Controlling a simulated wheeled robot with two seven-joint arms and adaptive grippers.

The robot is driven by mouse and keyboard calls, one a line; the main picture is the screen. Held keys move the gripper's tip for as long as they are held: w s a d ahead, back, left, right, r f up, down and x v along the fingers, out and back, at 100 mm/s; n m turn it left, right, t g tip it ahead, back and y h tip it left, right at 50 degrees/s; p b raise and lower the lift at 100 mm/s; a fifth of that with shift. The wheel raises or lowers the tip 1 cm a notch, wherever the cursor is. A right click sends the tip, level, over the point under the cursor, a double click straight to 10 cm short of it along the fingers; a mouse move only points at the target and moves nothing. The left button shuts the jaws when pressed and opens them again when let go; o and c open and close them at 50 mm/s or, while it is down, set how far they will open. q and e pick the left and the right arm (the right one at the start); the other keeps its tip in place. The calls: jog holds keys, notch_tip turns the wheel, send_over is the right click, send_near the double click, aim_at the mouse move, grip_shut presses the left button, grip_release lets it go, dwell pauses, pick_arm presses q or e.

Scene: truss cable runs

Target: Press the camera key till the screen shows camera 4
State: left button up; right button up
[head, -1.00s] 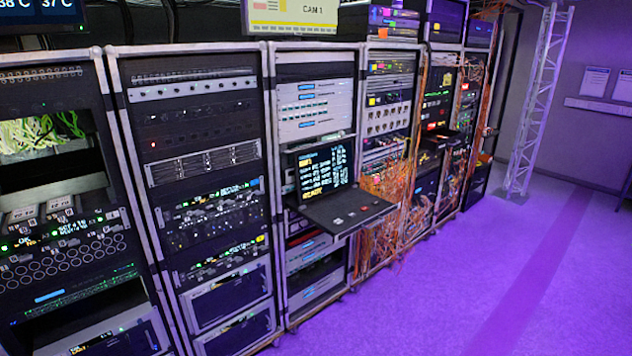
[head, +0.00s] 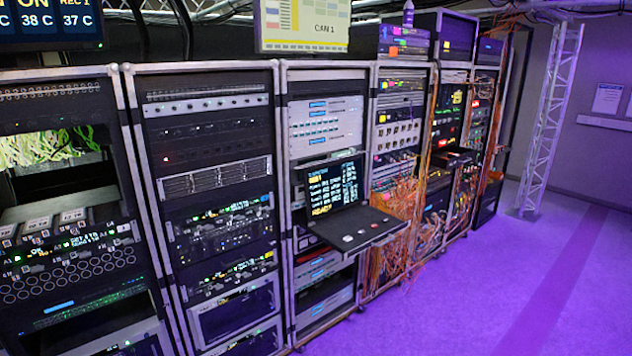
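A screen (head: 302,24) stands on top of the middle rack and reads "CAM 1", with yellow and white areas. Below it, a pull-out console juts from the same rack. Its lit display (head: 334,187) shows rows of white and yellow text too small to read. Its dark shelf (head: 372,226) carries a few small keys (head: 347,238), pale and reddish. I cannot tell which one is the camera key. Neither of my grippers is in view.
Equipment racks (head: 210,190) stand in a row from left to right. Loose orange cables (head: 395,215) hang right of the console. A metal truss (head: 545,125) stands at the far right. The purple-lit floor (head: 470,290) in front is clear.

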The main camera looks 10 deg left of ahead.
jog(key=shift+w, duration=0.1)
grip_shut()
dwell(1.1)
